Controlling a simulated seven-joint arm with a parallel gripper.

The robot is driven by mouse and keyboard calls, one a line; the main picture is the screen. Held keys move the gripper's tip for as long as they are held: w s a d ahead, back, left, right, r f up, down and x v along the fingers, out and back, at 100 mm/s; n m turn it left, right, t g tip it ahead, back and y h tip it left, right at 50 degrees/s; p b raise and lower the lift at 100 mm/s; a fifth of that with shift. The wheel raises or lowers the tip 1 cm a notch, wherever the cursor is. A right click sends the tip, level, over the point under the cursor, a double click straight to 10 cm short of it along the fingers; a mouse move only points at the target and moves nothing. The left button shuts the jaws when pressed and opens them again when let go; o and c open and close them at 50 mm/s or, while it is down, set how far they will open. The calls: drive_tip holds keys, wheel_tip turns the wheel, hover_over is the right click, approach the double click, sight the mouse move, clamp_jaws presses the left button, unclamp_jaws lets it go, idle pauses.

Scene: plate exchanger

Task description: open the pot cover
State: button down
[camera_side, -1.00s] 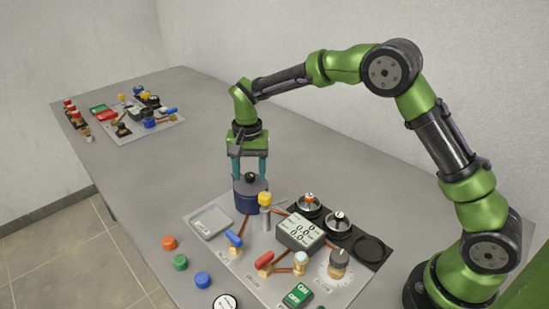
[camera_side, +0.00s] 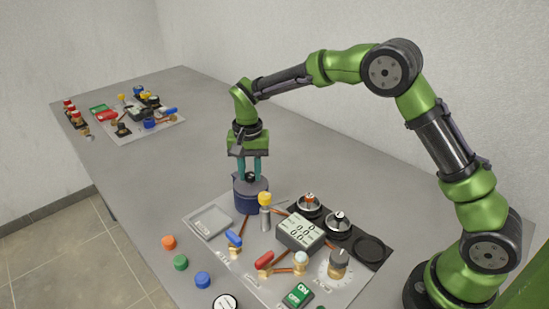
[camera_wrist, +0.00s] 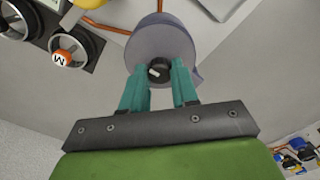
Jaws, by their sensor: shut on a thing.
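The dark blue pot (camera_side: 250,199) stands upright at the far corner of the near panel. Its grey cover (camera_side: 258,186) sits on top of it, with a black knob (camera_side: 250,178) in the middle. In the wrist view the round cover (camera_wrist: 160,38) lies just past my fingertips, and the knob (camera_wrist: 158,70) is between them. My gripper (camera_side: 250,176) points straight down over the pot, its teal fingers shut on the knob. It also shows in the wrist view (camera_wrist: 160,78).
A yellow-topped valve (camera_side: 265,205) stands close in front of the pot. The table behind and left of the pot is clear.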

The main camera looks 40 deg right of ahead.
drive_tip(key=n, duration=0.1)
drive_tip(key=d+n, duration=0.1)
drive_tip(key=n, duration=0.1)
drive_tip(key=shift+w+d, duration=0.1)
drive_tip(key=shift+d, duration=0.2)
drive_tip(key=n, duration=0.1)
drive_tip(key=d+n, duration=0.1)
drive_tip(key=shift+w+d+n, duration=0.1)
drive_tip(key=shift+w+n, duration=0.2)
drive_tip(key=shift+n, duration=0.1)
drive_tip(key=w+d+n, duration=0.2)
drive_tip(key=w+n, duration=0.5)
drive_tip(key=n, duration=1)
drive_tip(key=shift+w+n, duration=0.3)
drive_tip(key=shift+w, duration=0.1)
drive_tip(key=shift+d+r, duration=0.1)
drive_tip(key=c, duration=0.8)
unclamp_jaws()
drive_tip(key=shift+c, duration=0.2)
